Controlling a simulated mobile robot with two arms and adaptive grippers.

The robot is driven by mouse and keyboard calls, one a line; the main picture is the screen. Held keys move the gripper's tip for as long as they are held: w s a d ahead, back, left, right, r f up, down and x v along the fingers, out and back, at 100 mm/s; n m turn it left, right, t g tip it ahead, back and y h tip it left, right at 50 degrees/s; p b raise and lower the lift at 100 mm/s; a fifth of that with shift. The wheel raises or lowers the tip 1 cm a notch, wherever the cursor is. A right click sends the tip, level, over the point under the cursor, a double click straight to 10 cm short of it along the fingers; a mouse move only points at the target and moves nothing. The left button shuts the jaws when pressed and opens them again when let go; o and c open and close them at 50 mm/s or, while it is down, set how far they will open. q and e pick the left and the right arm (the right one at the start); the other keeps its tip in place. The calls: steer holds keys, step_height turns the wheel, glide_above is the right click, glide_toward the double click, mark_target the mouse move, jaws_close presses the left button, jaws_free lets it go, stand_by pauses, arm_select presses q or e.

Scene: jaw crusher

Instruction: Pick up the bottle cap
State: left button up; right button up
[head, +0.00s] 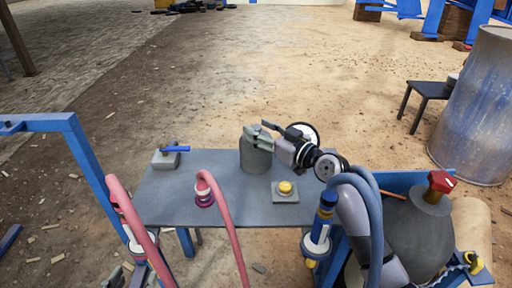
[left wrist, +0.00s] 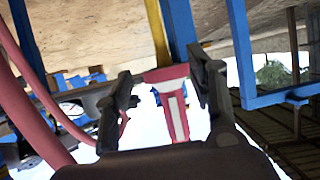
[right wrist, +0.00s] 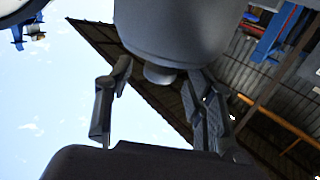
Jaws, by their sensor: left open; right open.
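A grey bottle-like cylinder (head: 256,157) stands upright at the back edge of the grey table (head: 225,203). In the right wrist view its dark body (right wrist: 170,30) hangs upside down in the picture. A small round grey end, apparently the bottle cap (right wrist: 159,74), sits between the fingers. My right gripper (head: 259,129) is open at the top of the cylinder, with its fingers on either side of the cap. Contact cannot be told. My left gripper (left wrist: 165,85) is open with no object clearly held; a red-and-white piece shows beyond its fingers. It is not clearly visible in the head view.
A small block with a blue handle (head: 174,149) lies at the table's left back. A yellow button on a grey plate (head: 285,197) lies in front of the cylinder. A blue frame (head: 80,150) stands left. A stool (head: 430,90) and a drum (head: 475,115) stand right.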

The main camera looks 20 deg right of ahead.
steer(key=shift+x, duration=0.95)
jaws_close()
stand_by(0.3)
